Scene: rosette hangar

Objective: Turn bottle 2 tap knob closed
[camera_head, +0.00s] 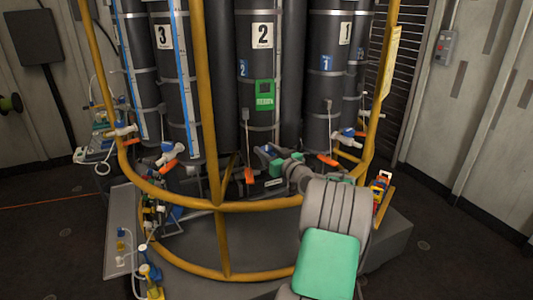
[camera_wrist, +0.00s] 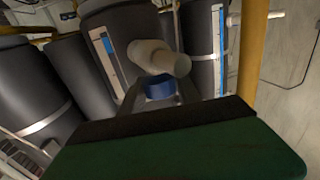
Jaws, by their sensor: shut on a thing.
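Bottle 2 (camera_head: 240,100) is a dark upright cylinder with a white "2" label, in the middle of the head view. My gripper (camera_head: 268,157) is at its lower front, reached in from the right. It is shut on the tap knob, which my fingers mostly hide in the head view. In the wrist view, a white tap body (camera_wrist: 160,60) with a blue part (camera_wrist: 158,88) sits just beyond the dark edge of my gripper. An orange lever (camera_head: 249,175) hangs just left of my gripper. The knob's exact angle cannot be made out.
Yellow guard rails (camera_head: 207,110) curve around the bottles, with a low hoop (camera_head: 180,198) in front. Bottle 3 (camera_head: 170,90) stands left and bottle 1 (camera_head: 325,80) right, each with orange-handled taps below. A green display (camera_head: 265,94) hangs on bottle 2.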

